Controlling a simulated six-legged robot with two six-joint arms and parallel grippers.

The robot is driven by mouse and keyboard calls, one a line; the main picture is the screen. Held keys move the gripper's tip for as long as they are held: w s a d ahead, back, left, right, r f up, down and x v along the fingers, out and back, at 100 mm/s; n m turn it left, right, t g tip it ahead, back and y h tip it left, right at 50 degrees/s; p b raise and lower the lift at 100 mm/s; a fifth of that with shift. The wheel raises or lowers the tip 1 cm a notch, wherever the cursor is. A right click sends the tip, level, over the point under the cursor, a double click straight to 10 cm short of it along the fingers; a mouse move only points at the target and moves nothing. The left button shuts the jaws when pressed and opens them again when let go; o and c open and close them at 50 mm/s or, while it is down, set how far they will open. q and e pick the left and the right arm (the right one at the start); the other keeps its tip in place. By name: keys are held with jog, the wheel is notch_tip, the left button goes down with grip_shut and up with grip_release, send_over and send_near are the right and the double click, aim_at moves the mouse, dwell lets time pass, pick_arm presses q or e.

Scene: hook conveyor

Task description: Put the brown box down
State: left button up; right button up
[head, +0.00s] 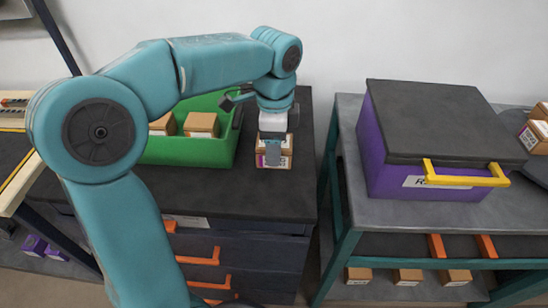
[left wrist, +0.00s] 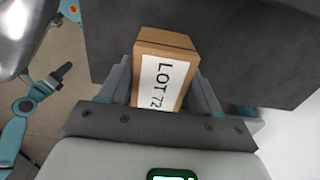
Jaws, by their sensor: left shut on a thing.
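My left gripper (head: 272,158) points down over the dark top of the drawer cabinet (head: 215,185), just right of the green bin. It is shut on the brown box (head: 260,158), which shows beside and behind the fingers in the head view. In the left wrist view the brown box (left wrist: 163,72) sits between the two fingers (left wrist: 160,92), with a white label reading "LOT 72". The box looks upright and at or close above the cabinet top; I cannot tell whether it touches. My right gripper is not clearly seen.
The green bin (head: 190,155) holds several brown boxes. A purple case (head: 385,165) with a dark lid and yellow handle stands on the teal-framed table (head: 440,212) at right, across a gap. The cabinet top is clear in front of the bin.

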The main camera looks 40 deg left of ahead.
pick_arm(q)
notch_tip(320, 180, down, 4)
jog(key=shift+f, duration=0.1)
jog(key=shift+s, duration=0.1)
jog(key=shift+b, duration=0.35)
jog(key=shift+f, duration=0.15)
jog(key=o, duration=1.1)
